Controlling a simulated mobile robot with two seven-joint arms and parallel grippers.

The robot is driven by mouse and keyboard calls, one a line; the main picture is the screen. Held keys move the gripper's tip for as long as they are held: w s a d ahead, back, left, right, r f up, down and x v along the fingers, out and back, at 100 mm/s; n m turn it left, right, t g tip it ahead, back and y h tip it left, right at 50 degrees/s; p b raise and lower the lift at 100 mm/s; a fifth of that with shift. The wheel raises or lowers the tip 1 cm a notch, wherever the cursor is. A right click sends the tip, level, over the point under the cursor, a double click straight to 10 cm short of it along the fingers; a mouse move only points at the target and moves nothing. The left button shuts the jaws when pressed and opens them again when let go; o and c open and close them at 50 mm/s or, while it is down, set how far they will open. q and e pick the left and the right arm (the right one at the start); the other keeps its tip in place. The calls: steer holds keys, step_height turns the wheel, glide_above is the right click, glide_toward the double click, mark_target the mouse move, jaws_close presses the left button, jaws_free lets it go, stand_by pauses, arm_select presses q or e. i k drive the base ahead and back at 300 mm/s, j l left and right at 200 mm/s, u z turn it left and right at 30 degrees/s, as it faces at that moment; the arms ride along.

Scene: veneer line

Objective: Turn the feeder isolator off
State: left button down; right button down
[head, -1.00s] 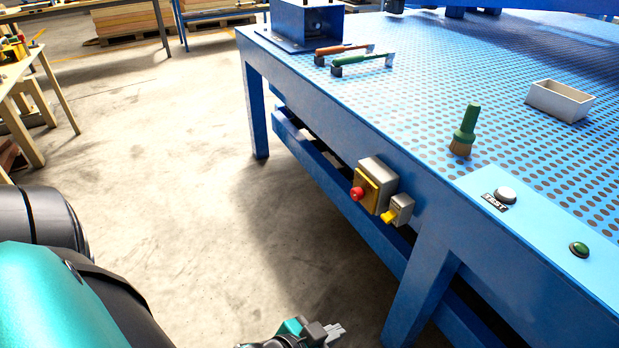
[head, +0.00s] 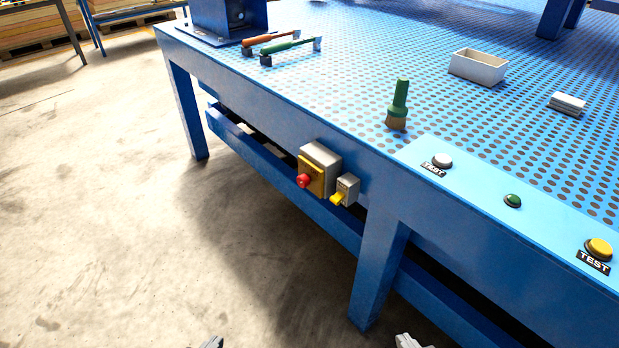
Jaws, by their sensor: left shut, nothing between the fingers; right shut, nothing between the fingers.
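Two switch boxes sit on the blue table's front side. The larger grey box (head: 323,155) has a yellow front plate (head: 311,176) with a red knob (head: 303,181). Right beside it is a smaller grey box (head: 348,188) with a yellow lever (head: 337,198) pointing down and to the left. I cannot read a label telling which is the feeder isolator. Only the tips of my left gripper (head: 212,342) and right gripper (head: 407,341) show at the bottom edge. Both are shut and empty, well below and apart from the boxes.
The blue perforated table (head: 350,60) carries a green-handled brush (head: 399,100), an open white box (head: 478,68) and two scraper-like tools. A light blue panel (head: 470,200) holds white, green and yellow buttons. A blue table leg (head: 380,265) stands right of the boxes. The floor at left is clear.

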mark_target(303, 181)
steer(key=i+j+z, duration=0.1)
steer(key=z, duration=0.7)
steer(key=i+j+z, duration=0.1)
steer(key=j+z, duration=0.2)
steer(key=j, duration=0.15)
steer(key=j+z, duration=0.25)
steer(key=j, duration=0.2)
steer(key=j+z, duration=0.3)
steer(key=j, duration=1.9)
steer(key=j+z, duration=0.15)
steer(key=j, duration=1.1)
steer(key=k, duration=0.05)
